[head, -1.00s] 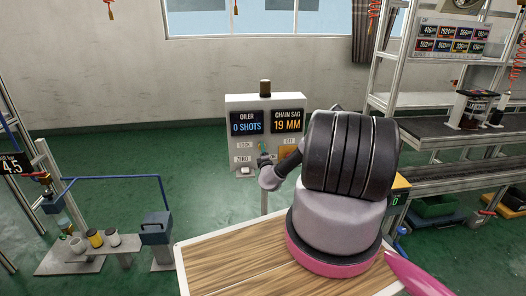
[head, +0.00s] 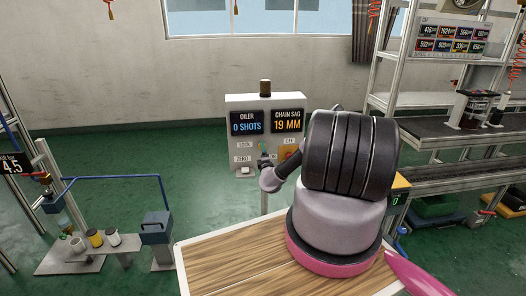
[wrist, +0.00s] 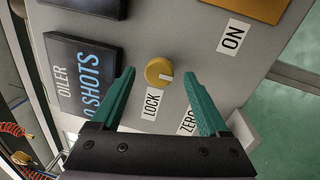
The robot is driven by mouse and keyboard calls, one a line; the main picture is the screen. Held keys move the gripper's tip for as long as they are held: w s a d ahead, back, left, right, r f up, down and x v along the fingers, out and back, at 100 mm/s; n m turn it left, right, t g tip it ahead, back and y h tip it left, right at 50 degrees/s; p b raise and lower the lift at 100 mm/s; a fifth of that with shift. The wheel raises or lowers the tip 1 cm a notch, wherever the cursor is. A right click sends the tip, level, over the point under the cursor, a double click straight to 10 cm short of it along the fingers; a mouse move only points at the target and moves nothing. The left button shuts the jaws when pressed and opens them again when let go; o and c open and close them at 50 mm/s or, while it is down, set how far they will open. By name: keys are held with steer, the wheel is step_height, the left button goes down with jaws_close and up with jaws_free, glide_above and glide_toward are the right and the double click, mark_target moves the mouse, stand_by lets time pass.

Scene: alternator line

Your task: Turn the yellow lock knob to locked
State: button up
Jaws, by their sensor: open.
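The yellow lock knob (wrist: 159,72) sits on the grey panel face in the wrist view, with a pale pointer mark on it aimed to the right in the picture. A LOCK label (wrist: 152,105) is beside it. My gripper (wrist: 162,80) is open, its two green fingers on either side of the knob with gaps to it; I cannot tell how far it is from the panel face. In the head view my gripper (head: 262,162) is small in front of the control panel (head: 265,105), and my arm hides part of the panel. The knob is not clear there.
The panel carries an OILER display (head: 247,122) and a CHAIN SAG display (head: 288,121) reading 19 MM. A wooden tabletop (head: 225,262) is in front; shelving (head: 450,140) stands at right.

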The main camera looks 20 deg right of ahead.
steer(key=v, duration=0.9)
steer(key=shift+s, duration=0.35)
steer(key=shift+a, duration=0.1)
